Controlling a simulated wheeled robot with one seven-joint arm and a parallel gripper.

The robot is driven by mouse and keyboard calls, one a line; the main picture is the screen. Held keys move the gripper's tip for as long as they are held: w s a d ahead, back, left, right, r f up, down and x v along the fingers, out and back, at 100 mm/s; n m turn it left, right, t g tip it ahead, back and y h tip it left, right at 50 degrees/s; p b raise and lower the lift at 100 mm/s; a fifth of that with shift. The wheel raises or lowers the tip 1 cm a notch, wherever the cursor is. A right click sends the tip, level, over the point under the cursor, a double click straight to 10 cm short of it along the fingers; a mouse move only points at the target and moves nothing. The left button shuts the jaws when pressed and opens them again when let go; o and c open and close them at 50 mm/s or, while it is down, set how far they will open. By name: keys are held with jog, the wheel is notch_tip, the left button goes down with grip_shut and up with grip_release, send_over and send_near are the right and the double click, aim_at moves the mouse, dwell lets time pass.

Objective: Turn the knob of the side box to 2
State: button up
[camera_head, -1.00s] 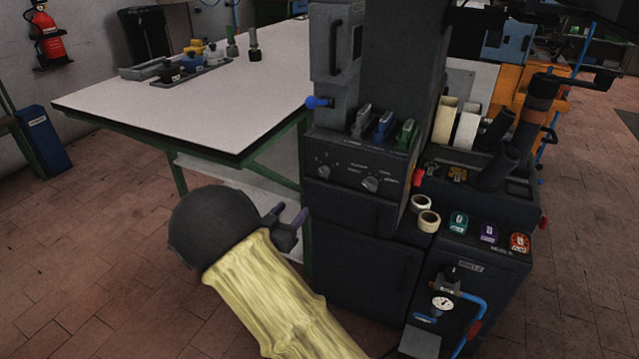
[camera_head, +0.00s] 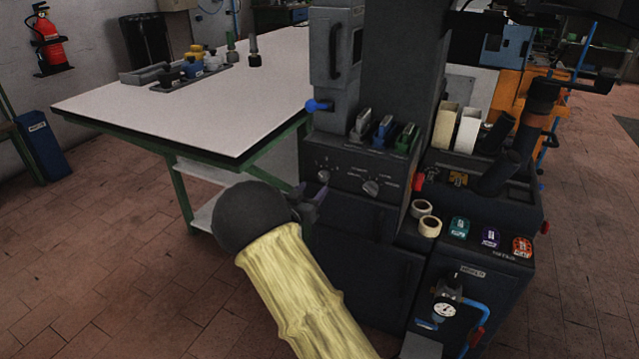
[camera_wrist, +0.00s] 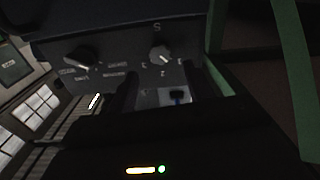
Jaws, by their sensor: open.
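The dark side box (camera_head: 345,182) is on the machine's front, below a row of coloured handles. Its panel has a small numbered knob (camera_head: 323,176) at the left and a larger knob (camera_head: 371,187) with word labels at the right. The wrist view shows the panel turned over, with the numbered knob (camera_wrist: 160,54) at the right and the word-labelled knob (camera_wrist: 82,57) at the left. The small marks are too blurred to tell the setting. My gripper (camera_head: 312,196) is open and empty, just in front of and below the numbered knob, apparently not gripping it.
A white-topped table (camera_head: 200,110) with green legs stands to the left, close to my gripper. A blue-ended lever (camera_head: 318,105) sticks out above the box. Tape rolls (camera_head: 429,226) and coloured tags (camera_head: 490,237) lie on the right ledge.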

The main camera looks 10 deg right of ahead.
aim_at(323, 177)
jog(key=x, duration=0.5)
jog(key=shift+w+d+b, duration=0.25)
jog(key=shift+w+b, duration=0.1)
jog(key=c, duration=1)
